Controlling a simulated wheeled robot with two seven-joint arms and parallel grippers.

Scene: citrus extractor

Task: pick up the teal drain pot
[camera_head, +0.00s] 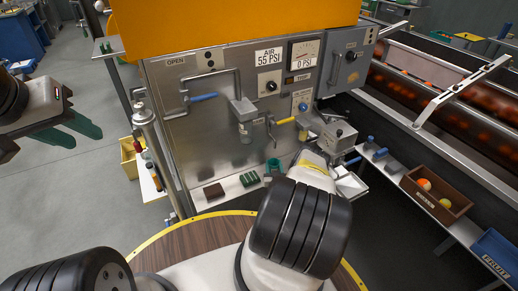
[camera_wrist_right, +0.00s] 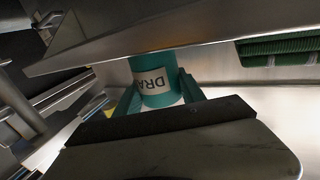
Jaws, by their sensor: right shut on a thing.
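The teal drain pot (camera_wrist_right: 153,68) has a pale label reading "DRA" in the right wrist view, its upper part hidden by a metal edge. In the head view the drain pot (camera_head: 272,165) is small, partly hidden by my right arm, at the front ledge of the machine. My right gripper (camera_wrist_right: 158,90) is shut on the pot, with one teal finger on each side. It is mostly hidden in the head view. My left gripper (camera_head: 75,130) is at the far left, away from the machine, its teal fingers apart and empty.
The ledge (camera_head: 222,186) also carries a dark brown block (camera_head: 214,192) and a green ribbed piece (camera_head: 249,179). The steel panel (camera_head: 195,130) with blue and yellow handles rises behind. A brown crate (camera_head: 436,195) with fruit and a blue bin (camera_head: 497,250) are at the right.

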